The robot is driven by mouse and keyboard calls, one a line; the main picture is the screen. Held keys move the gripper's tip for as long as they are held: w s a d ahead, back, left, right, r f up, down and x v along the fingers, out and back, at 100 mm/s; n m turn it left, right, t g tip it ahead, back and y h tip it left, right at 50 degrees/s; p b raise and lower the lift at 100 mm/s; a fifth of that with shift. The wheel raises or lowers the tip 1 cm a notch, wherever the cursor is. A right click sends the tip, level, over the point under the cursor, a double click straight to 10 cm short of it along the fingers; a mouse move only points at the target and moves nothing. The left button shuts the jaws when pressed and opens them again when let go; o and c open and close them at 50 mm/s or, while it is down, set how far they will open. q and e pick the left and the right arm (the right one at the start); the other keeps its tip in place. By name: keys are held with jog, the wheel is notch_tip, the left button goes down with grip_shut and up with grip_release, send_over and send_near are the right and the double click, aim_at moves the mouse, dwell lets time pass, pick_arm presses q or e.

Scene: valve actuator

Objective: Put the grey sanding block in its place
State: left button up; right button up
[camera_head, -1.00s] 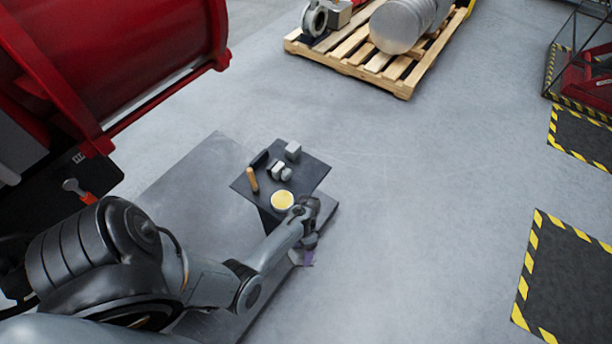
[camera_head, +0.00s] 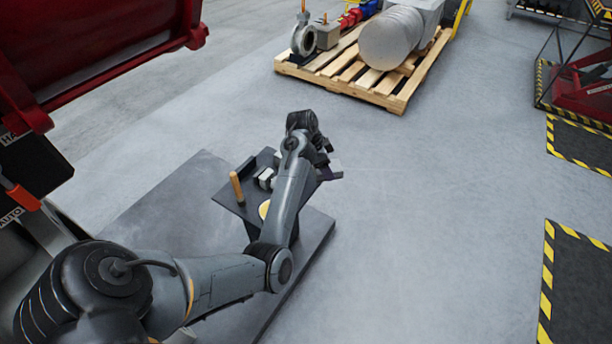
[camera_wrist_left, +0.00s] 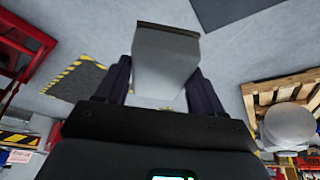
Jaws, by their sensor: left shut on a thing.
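The grey sanding block (camera_wrist_left: 165,65) is a light grey block with a dark strip along its far edge. It sits between the two dark fingers of my left gripper (camera_wrist_left: 160,82) in the left wrist view. My left gripper (camera_head: 326,158) is shut on it. In the head view the block (camera_head: 336,169) shows small beside the gripper, at the right edge of the dark tray (camera_head: 245,209). The wrist and forearm hide much of the tray, so I cannot tell whether the block touches it. My right gripper is not in view.
On the tray stand a wooden-handled tool (camera_head: 237,188), light grey pieces (camera_head: 265,178) and a partly hidden yellow disc (camera_head: 264,209). A pallet (camera_head: 345,78) with metal parts stands behind. Red machinery (camera_head: 90,50) is at upper left.

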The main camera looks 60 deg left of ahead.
pick_arm(q)
jog(key=a+f+b, duration=0.1)
jog(key=a+f, duration=0.1)
jog(key=a, duration=0.1)
jog(key=s+a+f+b, duration=0.1)
jog(key=a+f+b, duration=0.1)
jog(key=a, duration=0.1)
jog(key=a+f+b, duration=0.1)
jog(key=a+f, duration=0.1)
jog(key=a, duration=0.2)
jog(key=shift+s+b, duration=0.15)
jog(key=shift+b, duration=0.2)
jog(key=shift+f+b, duration=1.3)
jog(key=shift+f, duration=0.8)
jog(key=o, duration=0.9)
jog(key=shift+f, duration=0.1)
